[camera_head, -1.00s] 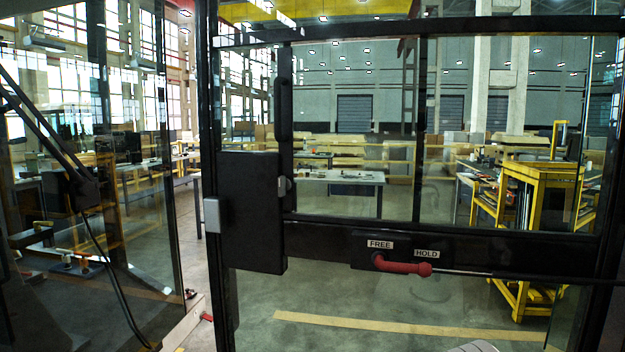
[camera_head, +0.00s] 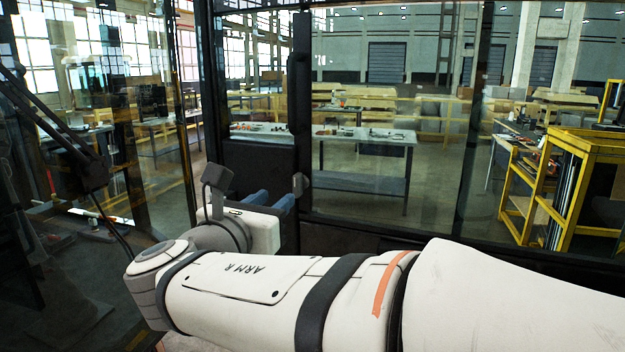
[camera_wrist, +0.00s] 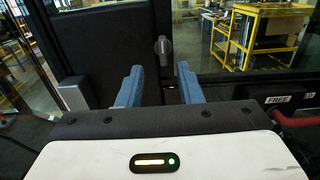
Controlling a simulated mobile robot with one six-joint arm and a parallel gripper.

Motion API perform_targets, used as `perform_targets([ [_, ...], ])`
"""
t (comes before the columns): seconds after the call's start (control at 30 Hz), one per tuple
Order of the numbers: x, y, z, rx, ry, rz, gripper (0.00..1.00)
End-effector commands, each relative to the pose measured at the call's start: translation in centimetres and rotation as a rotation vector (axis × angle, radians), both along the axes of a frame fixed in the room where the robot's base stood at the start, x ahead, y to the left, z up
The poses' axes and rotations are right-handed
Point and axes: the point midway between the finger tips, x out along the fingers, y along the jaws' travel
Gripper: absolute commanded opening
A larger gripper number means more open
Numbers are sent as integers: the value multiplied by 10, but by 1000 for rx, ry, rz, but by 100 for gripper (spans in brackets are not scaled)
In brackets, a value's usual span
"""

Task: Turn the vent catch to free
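The vent catch appears to be the red lever (camera_wrist: 296,121) at the right edge of the wrist view, below a FREE label (camera_wrist: 279,99). In the head view my arm hides the lever. My gripper (camera_wrist: 160,68) is open and empty, its two blue fingers apart, to the left of the lever. It also shows in the head view (camera_head: 272,201), in front of the dark door frame. A grey knob (camera_wrist: 163,46) on the frame stands beyond the fingertips and also shows in the head view (camera_head: 300,184).
Glass panes (camera_head: 390,200) lie either side of the frame. Tables and a yellow rack (camera_head: 562,185) stand outside, beyond the glass.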

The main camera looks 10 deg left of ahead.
Motion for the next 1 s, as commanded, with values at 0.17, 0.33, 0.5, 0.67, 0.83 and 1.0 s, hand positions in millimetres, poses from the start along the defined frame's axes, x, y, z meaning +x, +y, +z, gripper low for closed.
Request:
perform_targets([
  [0.17, 32, -9, 1, 0, 2, -13, 33],
  [0.33, 58, -15, 1, 1, 3, -16, 33],
  [0.5, 71, -18, 0, 4, 3, -17, 33],
  [0.67, 73, -18, -1, 4, 3, -17, 33],
  [0.83, 73, -18, -1, 4, 3, -17, 29],
  [1.0, 73, -19, -1, 4, 3, -17, 15],
])
